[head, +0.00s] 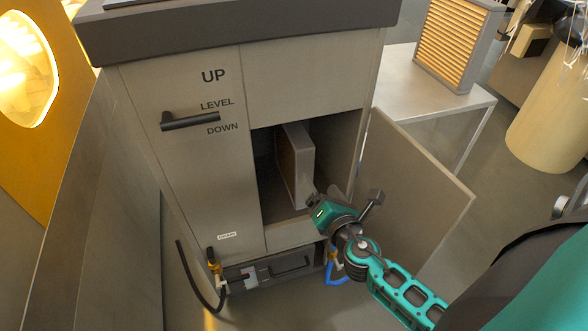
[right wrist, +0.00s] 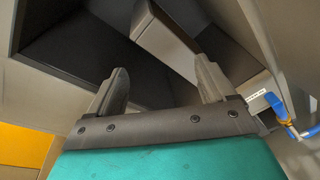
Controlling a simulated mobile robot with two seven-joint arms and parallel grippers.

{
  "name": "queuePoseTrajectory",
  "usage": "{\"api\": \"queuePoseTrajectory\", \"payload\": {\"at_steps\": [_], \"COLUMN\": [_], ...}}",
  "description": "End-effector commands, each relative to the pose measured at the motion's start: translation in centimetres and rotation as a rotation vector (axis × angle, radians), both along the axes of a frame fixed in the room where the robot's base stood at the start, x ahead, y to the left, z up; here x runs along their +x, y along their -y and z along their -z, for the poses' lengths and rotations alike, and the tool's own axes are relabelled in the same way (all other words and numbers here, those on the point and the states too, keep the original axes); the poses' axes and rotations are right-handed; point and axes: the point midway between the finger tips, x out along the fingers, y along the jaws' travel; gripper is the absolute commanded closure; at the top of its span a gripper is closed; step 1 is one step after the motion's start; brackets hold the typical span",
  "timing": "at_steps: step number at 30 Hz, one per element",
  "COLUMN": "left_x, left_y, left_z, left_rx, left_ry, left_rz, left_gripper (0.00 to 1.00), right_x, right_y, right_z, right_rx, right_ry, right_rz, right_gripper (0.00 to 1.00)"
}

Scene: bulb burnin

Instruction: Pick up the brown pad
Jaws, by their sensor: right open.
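A slab-like pad (head: 301,168) stands upright inside the open cabinet compartment. It has a grey frame edge and a brownish face turned to the left, mostly in shadow. In the right wrist view its pale edge (right wrist: 163,38) shows beyond the fingers. My right gripper (head: 344,197) is open and empty at the compartment mouth, just in front of the pad's lower end. In the right wrist view the fingers (right wrist: 161,76) are spread apart, with the pad's edge running between and beyond them. I cannot tell whether a finger touches it. My left gripper is not in view.
The cabinet door (head: 420,195) hangs open on the right, close to my right arm. A tan pleated panel (head: 457,45) stands on a metal table (head: 400,72). A black lever handle (head: 190,121), a drain valve with hose (head: 214,266) and a blue hose (head: 335,268) are nearby.

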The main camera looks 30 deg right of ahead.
Motion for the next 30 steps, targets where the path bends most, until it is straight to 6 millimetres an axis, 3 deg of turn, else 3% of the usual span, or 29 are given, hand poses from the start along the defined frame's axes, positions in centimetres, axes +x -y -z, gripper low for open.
{"api": "queuePoseTrajectory", "payload": {"at_steps": [1,3,9,14,21,30], "left_x": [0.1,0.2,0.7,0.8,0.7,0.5], "left_y": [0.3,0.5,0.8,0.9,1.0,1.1], "left_z": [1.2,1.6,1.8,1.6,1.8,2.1], "left_rx": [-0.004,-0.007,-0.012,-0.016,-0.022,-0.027], "left_ry": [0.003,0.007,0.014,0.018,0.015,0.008], "left_rz": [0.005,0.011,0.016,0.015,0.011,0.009], "left_gripper": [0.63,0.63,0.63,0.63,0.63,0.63], "right_x": [0.7,1.3,2.4,4.0,8.1,10.3], "right_y": [0.5,1.0,1.5,1.9,2.9,3.4], "right_z": [0.7,0.5,0.0,-0.3,-0.3,-0.3], "right_rx": [-0.142,-0.324,-0.626,-0.675,-0.668,-0.667], "right_ry": [0.003,0.003,-0.002,-0.002,-0.002,-0.004], "right_rz": [-0.015,-0.034,-0.055,-0.057,-0.056,-0.057], "right_gripper": [0.17,0.17,0.17,0.17,0.17,0.17]}}
